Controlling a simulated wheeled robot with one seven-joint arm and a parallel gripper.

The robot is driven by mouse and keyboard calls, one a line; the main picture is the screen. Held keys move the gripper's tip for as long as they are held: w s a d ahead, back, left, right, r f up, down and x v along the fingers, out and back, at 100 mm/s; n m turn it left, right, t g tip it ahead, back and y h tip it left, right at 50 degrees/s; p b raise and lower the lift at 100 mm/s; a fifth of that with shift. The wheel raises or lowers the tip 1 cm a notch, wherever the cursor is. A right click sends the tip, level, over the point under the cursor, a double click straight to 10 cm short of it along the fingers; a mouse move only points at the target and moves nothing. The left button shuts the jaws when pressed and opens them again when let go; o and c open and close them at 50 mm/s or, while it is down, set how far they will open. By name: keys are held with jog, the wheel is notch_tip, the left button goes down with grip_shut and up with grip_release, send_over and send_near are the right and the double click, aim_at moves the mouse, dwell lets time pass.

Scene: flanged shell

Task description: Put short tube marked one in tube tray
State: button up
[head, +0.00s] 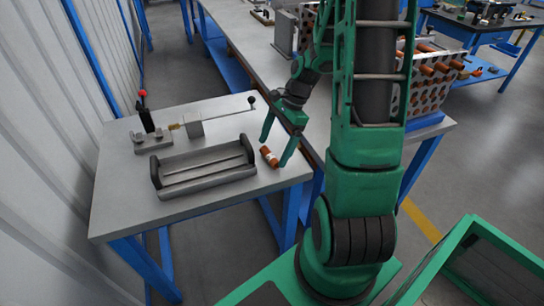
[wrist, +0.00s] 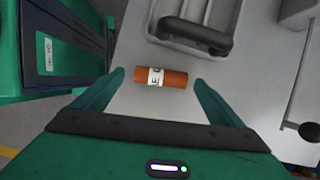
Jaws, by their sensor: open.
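A short copper-coloured tube (head: 269,157) with a white label band lies on the grey table, just right of the tube tray. In the wrist view the tube (wrist: 161,77) lies crosswise ahead of my gripper, its label marks too small to read surely. The grey tube tray (head: 203,172), with dark end handles and long grooves, looks empty; its near end and handle (wrist: 190,35) show at the top of the wrist view. My gripper (head: 275,150) is open, its fingers (wrist: 146,82) spread to either side of the tube. The tube is not clamped.
A lever fixture (head: 146,120) with a red knob and a long rod with a black ball (head: 251,101) stand behind the tray. A perforated rack of copper tubes (head: 432,75) stands on the bench at right. Bare tabletop lies in front of the tray.

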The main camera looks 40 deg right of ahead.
jog(key=shift+x, duration=0.8)
jog(key=shift+c, duration=0.3)
jog(key=c, duration=1.3)
jog(key=shift+r, duration=0.2)
